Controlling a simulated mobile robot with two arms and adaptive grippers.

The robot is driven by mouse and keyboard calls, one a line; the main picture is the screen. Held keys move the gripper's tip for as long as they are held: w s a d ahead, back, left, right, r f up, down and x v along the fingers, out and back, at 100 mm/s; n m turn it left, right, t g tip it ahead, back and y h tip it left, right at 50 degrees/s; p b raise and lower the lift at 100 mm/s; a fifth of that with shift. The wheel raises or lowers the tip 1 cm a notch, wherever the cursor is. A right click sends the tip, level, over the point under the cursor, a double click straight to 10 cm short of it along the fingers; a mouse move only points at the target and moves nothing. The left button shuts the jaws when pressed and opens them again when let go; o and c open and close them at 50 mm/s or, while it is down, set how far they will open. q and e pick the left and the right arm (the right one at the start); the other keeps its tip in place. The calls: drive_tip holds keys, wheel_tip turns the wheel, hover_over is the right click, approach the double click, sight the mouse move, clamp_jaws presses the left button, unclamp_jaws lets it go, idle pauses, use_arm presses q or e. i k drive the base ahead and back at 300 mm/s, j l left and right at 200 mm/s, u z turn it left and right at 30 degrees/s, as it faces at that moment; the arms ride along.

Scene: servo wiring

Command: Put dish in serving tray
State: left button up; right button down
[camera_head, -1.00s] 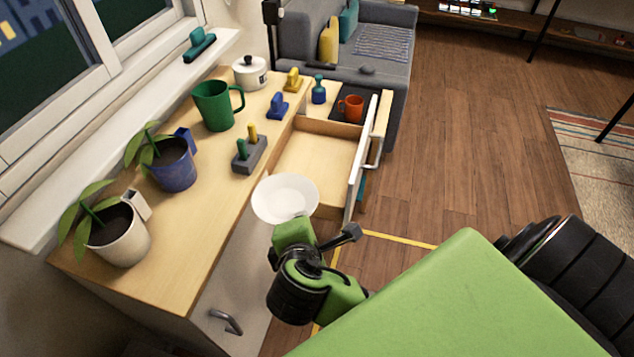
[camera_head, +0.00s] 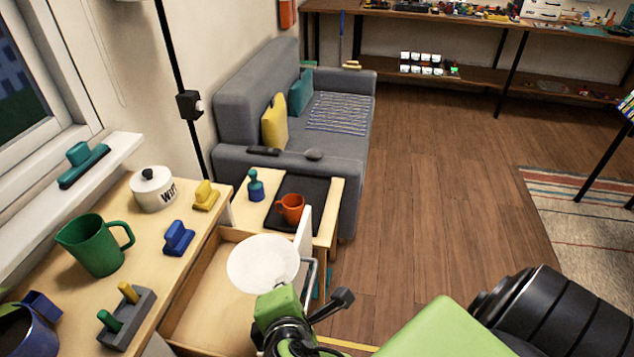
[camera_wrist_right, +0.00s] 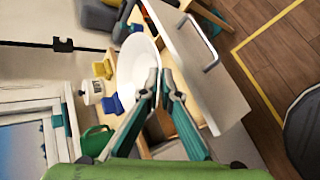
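The dish (camera_head: 263,262) is white, round and shallow. In the head view it appears above the open drawer, close to the drawer's front panel. My right gripper (camera_wrist_right: 158,90) is shut on the rim of the dish; its green wrist (camera_head: 280,310) shows just below the dish in the head view. The serving tray (camera_head: 312,188) is dark and flat, on a small wooden side table beyond the drawer. An orange mug (camera_head: 290,208) stands on it, toward its near edge. The dish is apart from the tray, on its near side. My left gripper is not in view.
The open drawer (camera_head: 205,295) with its white front (camera_head: 303,232) lies below the dish. A blue bottle-like item (camera_head: 255,186) stands left of the tray. A grey sofa (camera_head: 235,100) stands behind.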

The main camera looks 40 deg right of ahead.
sight(304, 192)
drive_tip(key=i+l, duration=0.15)
drive_tip(key=l, duration=0.25)
drive_tip(key=i+l, duration=0.1)
drive_tip(key=l, duration=0.3)
drive_tip(key=i+l, duration=0.15)
drive_tip(key=l, duration=0.25)
drive_tip(key=i+l, duration=0.1)
drive_tip(key=l, duration=0.35)
drive_tip(key=i+l, duration=0.15)
drive_tip(key=l, duration=0.25)
drive_tip(key=i+l, duration=0.1)
drive_tip(key=l, duration=0.3)
drive_tip(key=i+l+u, duration=0.15)
drive_tip(key=l+u, duration=0.25)
drive_tip(key=l, duration=0.45)
drive_tip(key=l+u, duration=0.35)
drive_tip(key=l, duration=0.55)
drive_tip(key=u, duration=0.55)
drive_tip(key=i+l, duration=0.05)
